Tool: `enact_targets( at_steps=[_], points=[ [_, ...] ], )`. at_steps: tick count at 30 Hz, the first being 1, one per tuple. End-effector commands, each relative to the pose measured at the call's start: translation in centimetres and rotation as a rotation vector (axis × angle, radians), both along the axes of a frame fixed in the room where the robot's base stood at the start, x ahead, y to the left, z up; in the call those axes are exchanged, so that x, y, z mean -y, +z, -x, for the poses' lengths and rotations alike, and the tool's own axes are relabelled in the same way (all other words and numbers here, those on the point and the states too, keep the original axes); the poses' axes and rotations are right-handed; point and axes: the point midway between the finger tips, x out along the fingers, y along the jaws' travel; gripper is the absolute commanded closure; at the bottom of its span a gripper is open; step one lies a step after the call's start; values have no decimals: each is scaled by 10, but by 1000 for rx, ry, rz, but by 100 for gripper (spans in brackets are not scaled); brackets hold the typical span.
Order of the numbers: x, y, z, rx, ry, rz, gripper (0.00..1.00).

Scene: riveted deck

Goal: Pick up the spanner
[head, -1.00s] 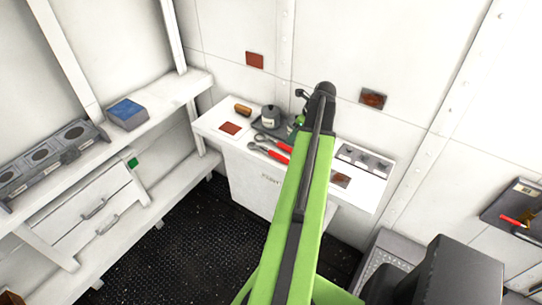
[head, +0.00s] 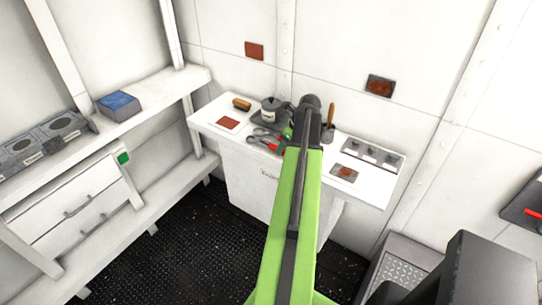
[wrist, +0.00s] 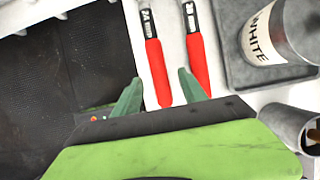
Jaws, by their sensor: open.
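Two red-handled metal tools lie side by side on the white worktop (head: 213,112); I cannot tell which is the spanner. In the wrist view, the left tool (wrist: 156,74) points between my fingers, and the right tool (wrist: 197,66) lies by the right fingertip. Their shafts carry pale markings, and their heads are out of that view. In the head view, their metal heads (head: 257,138) show left of my arm, while the handles are partly hidden. My gripper (wrist: 158,85) is open and empty, its green fingers near the handle ends.
A grey can (wrist: 290,118) is close to my gripper's right. A brown-handled brush (head: 241,104) lies at the worktop's left. Dark floor (wrist: 70,65) shows past the worktop edge.

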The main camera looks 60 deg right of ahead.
Motion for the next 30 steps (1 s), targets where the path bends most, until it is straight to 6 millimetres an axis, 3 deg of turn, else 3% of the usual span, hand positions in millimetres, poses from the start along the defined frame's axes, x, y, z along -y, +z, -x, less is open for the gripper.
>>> enact_targets(
  at_steps=[1,3,11,22,30],
  points=[
    [-1,-19,-3,0,1,0,50],
    [0,-27,-7,0,1,0,50],
    [-1,-25,-9,0,1,0,50],
    [0,-25,-9,0,0,1,99],
    [0,-25,-9,0,0,1,100]
  ],
)
